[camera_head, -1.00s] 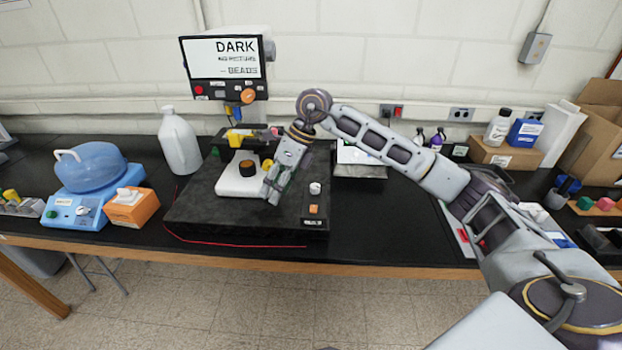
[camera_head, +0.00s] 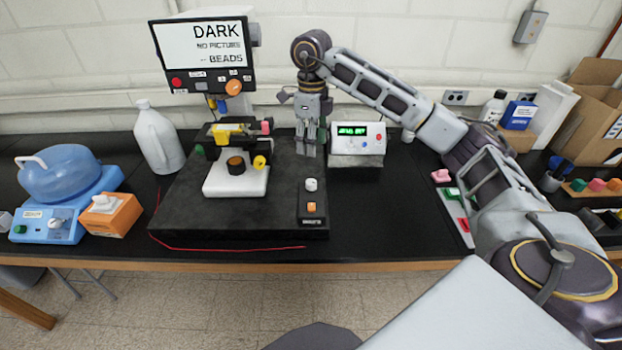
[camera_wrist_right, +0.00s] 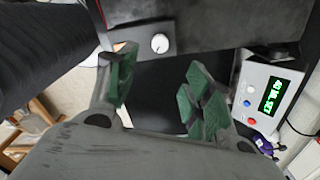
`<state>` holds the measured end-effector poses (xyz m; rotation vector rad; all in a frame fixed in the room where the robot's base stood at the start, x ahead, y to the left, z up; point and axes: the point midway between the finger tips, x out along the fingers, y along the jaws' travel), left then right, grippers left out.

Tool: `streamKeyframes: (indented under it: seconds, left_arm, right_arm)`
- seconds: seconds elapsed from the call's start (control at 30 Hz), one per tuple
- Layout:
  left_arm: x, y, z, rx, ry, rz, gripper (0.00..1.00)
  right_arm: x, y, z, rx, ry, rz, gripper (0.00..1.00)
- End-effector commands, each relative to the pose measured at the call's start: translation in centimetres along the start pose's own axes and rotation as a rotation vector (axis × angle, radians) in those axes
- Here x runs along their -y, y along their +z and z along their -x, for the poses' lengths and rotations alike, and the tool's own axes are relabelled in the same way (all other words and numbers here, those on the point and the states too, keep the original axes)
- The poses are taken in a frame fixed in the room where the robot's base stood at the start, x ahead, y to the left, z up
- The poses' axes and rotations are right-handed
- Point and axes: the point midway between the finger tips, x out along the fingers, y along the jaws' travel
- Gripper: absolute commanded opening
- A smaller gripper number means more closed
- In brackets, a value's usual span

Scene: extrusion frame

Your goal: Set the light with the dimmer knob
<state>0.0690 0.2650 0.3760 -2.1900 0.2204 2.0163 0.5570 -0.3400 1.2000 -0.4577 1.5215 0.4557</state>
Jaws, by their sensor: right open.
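The dimmer knob (camera_head: 311,185) is a small white knob on a dark control panel at the front right of the black platform; it also shows in the right wrist view (camera_wrist_right: 160,43). An orange switch (camera_head: 312,207) sits in front of it. My right gripper (camera_head: 310,152) points down behind the knob, apart from it, beside the white-based microscope. In the right wrist view its green-padded fingers (camera_wrist_right: 162,92) are spread with nothing between them. The screen (camera_head: 212,50) reads "DARK, NO PICTURE – BEADS". My left gripper is not in view.
A white box with a green display (camera_head: 357,140) stands just right of my gripper. The microscope (camera_head: 236,178) is to its left. A white jug (camera_head: 157,138), blue bath (camera_head: 62,182) and orange box (camera_head: 110,213) stand farther left.

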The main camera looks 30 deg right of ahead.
Motion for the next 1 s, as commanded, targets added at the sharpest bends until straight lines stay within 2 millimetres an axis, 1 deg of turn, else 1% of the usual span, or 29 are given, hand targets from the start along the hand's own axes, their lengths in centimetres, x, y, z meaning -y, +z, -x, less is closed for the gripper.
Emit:
streamKeyframes:
  seconds: [0.17,0.37,0.5,1.0]
  left_arm:
    - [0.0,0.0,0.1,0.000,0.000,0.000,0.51]
    - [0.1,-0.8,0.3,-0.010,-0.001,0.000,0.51]
    - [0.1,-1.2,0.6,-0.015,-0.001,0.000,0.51]
    - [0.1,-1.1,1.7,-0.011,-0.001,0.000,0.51]
  right_arm:
    - [0.0,0.0,-0.4,-0.001,0.001,0.000,0.51]
    - [0.0,0.0,-1.8,-0.002,0.002,0.000,0.51]
    - [0.0,-0.1,-3.4,-0.003,0.002,0.000,0.51]
    - [0.0,0.0,-9.8,-0.002,0.002,0.000,0.51]
